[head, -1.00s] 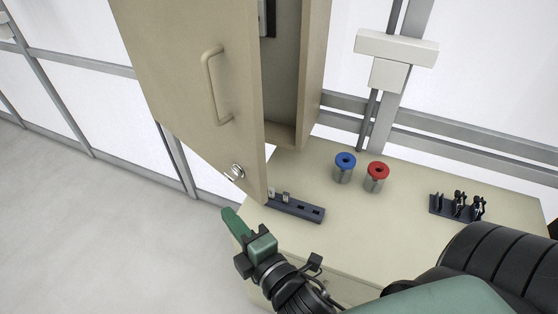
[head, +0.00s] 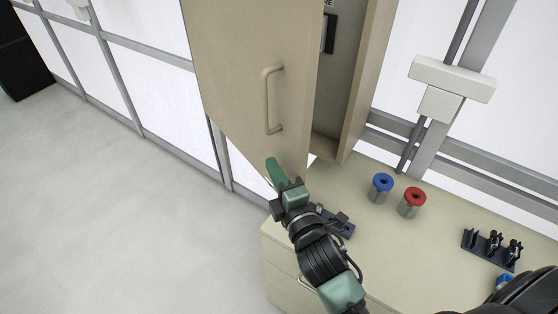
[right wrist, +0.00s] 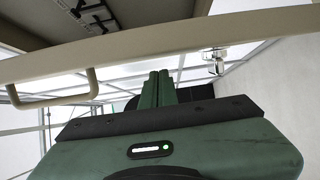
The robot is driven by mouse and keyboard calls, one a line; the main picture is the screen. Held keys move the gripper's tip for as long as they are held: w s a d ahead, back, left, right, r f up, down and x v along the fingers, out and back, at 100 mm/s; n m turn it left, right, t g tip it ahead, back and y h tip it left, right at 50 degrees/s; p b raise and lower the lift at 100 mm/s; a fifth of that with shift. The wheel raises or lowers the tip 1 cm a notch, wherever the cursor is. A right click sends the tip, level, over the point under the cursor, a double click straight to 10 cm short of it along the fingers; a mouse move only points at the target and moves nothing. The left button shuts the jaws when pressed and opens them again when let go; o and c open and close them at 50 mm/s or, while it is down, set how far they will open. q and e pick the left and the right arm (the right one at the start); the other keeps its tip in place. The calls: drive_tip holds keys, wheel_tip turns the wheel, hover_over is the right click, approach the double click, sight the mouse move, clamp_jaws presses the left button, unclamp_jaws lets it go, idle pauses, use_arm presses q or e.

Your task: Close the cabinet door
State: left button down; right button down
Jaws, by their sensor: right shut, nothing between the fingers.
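The beige cabinet door (head: 240,75) stands open, swung out from the cabinet (head: 357,110). Its bar handle (head: 268,100) is on the outer face, near the free edge. My right gripper (head: 273,168) is shut and empty, in front of the door's lower free corner, below the handle. My left gripper is not in view.
Below the cabinet is a beige counter (head: 350,180). On it are a blue-topped pot (head: 381,188), a red-topped pot (head: 412,202), a dark slotted rack (head: 340,224) partly behind my arm, and another dark rack (head: 490,248). Floor at left is clear.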

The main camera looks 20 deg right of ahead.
drive_tip(key=shift+w+d, duration=0.15)
drive_tip(key=shift+d, duration=0.55)
